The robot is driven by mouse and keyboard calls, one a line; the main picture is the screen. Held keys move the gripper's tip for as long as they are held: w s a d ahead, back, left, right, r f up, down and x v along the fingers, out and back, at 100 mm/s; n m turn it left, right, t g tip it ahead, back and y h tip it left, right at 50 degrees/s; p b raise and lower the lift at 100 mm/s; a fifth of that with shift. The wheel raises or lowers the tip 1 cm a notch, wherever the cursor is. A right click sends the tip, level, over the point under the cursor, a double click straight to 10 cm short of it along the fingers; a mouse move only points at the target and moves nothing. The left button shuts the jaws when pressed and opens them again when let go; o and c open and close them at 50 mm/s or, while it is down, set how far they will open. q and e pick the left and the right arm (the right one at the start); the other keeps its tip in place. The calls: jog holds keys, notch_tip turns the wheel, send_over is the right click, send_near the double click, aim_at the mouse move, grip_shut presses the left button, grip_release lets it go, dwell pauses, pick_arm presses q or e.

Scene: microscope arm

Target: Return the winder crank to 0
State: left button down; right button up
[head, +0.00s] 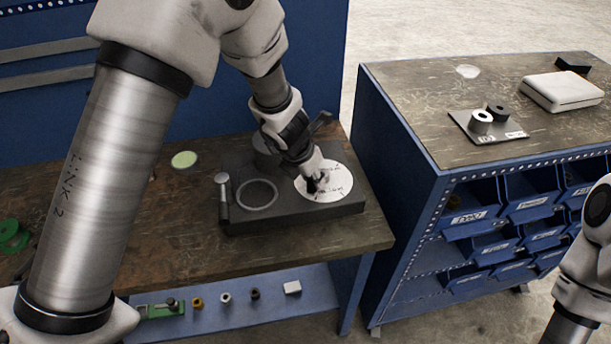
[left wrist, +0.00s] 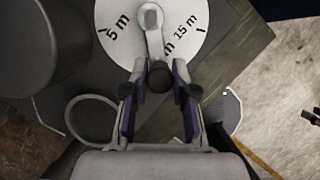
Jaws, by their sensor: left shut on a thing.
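The winder dial (head: 342,186) is a white disc with black marks on top of a dark box (head: 240,217) on the wooden bench. In the left wrist view the dial (left wrist: 187,22) shows "5 m" left of the crank and "15 m" right of it; no 0 mark is readable. The grey winder crank (left wrist: 153,38) runs from the dial's centre toward my gripper, ending in a dark round knob (left wrist: 159,78). My left gripper (head: 318,183) is over the dial, its fingers (left wrist: 159,88) shut on the knob. In the head view it hides most of the crank. My right gripper is out of view.
The box also carries a ring (head: 258,208), a small lever post (head: 224,192) and a dark cylinder (head: 266,152) close beside my left gripper. A blue cabinet (head: 405,165) with labelled bins stands to the right, across a narrow gap. Small parts lie on the lower shelf (head: 320,308).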

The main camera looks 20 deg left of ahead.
pick_arm(q)
jog(key=shift+d+n+y, duration=0.4)
jog(key=shift+d+n, duration=0.1)
jog(key=shift+n, duration=0.5)
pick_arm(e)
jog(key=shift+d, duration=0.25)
pick_arm(q)
jog(key=c, duration=0.9)
grip_release()
jog(key=v, duration=1.2)
jog(key=shift+f, duration=0.1)
